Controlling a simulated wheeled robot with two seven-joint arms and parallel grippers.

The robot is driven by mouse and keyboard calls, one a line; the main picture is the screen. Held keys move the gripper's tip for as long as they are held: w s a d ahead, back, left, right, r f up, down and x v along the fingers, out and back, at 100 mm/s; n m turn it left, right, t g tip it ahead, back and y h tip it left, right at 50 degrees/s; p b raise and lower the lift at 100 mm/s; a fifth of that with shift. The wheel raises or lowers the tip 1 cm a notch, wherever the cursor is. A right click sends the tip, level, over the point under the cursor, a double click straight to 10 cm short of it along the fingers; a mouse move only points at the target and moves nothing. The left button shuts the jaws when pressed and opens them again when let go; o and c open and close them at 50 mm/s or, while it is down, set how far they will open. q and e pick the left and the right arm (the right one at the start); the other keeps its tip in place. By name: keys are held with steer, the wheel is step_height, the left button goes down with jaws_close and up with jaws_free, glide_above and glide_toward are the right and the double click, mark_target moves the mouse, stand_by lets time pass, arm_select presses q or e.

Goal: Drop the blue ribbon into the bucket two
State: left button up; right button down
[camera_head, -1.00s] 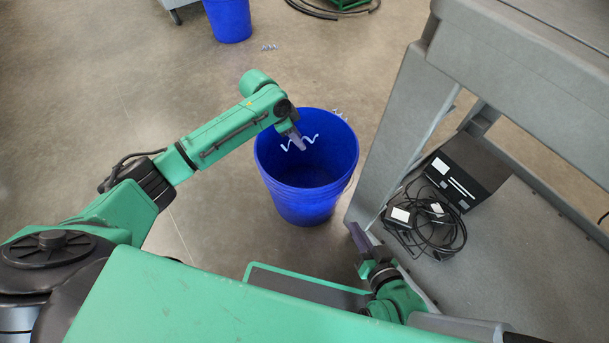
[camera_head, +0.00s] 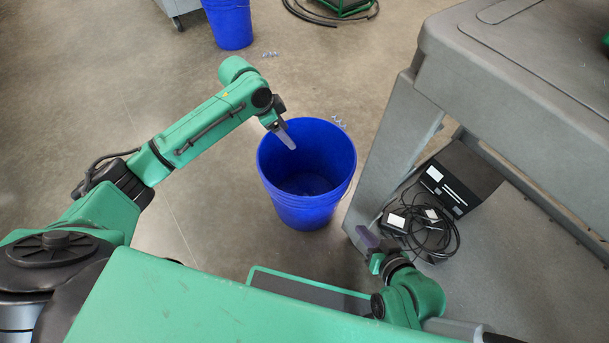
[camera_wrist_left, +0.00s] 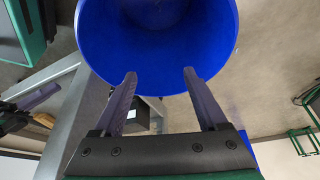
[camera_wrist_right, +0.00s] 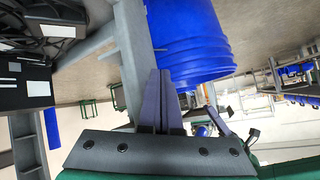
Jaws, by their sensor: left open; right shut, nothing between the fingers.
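A blue bucket (camera_head: 307,212) stands on the floor in the middle of the head view; its number does not show. It also shows in the left wrist view (camera_wrist_left: 104,42) and the right wrist view (camera_wrist_right: 192,45). My left gripper (camera_head: 291,146) is at the near bucket's left rim, pointing down, open and empty; its spread fingers show in the left wrist view (camera_wrist_left: 159,73). My right gripper (camera_head: 368,241) is shut and empty, low beside the cart; its fingers are together in the right wrist view (camera_wrist_right: 158,73). I cannot make out a ribbon inside the bucket.
Another blue bucket (camera_head: 229,24) stands farther back. Small pale wavy pieces lie on the floor near it (camera_head: 270,54) and behind the near bucket (camera_head: 338,122).

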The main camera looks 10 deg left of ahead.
arm_select(q)
steer(key=p+v, duration=0.1)
steer(key=v, duration=0.5)
steer(key=shift+a+f+p, duration=0.1)
steer(key=shift+p, duration=0.25)
arm_select(e)
steer(key=d+g, duration=0.1)
steer(key=d+r+g+h, duration=0.1)
steer(key=d, duration=0.1)
steer(key=s+d+r+g+h, duration=0.1)
steer(key=shift+s+d, duration=0.1)
steer(key=shift+d, duration=0.25)
